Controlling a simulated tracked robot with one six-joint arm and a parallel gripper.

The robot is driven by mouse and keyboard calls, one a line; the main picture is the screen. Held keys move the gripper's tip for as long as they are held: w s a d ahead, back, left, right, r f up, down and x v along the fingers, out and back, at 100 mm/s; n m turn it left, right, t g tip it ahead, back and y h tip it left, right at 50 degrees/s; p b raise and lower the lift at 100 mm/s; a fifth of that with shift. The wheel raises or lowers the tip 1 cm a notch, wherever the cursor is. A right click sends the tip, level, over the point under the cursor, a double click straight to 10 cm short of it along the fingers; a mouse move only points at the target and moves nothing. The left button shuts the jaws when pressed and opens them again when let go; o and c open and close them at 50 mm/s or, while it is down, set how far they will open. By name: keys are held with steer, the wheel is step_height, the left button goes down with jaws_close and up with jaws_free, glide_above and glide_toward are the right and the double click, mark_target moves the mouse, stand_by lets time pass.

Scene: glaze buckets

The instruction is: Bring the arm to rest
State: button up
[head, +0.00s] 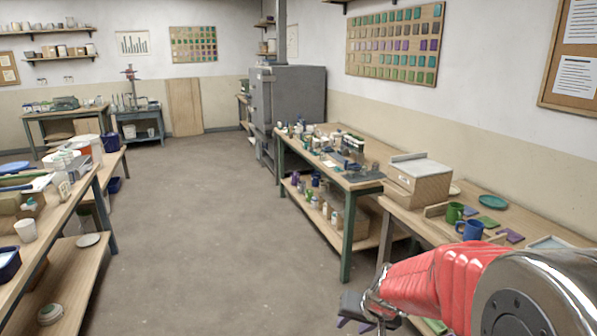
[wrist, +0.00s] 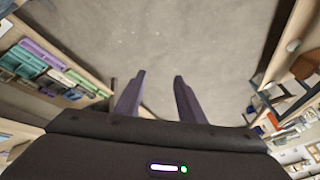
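My gripper (wrist: 158,78) shows in the wrist view with its two dark purple fingers spread apart. Nothing is between them, only bare floor beyond. In the head view my gripper (head: 360,322) is at the bottom, right of centre, at the end of my red-sleeved arm. It hangs over the floor beside the front right bench, apart from the things on it. Its fingertips are partly cut off by the lower edge of the head view.
A left bench (head: 75,212) carries tubs and a cup. The grey floor (head: 205,225) between them is clear. A kiln (head: 290,97) stands behind.

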steer(key=s+d+r+n+h, duration=0.1)
steer(key=s+r, duration=0.6)
steer(key=s, duration=0.5)
steer(key=s+d+r+n+h, duration=0.1)
steer(key=s+r, duration=0.7)
steer(key=s, duration=0.4)
steer(key=shift+s+r, duration=0.25)
steer(key=shift+d, duration=0.1)
steer(key=shift+c, duration=0.6)
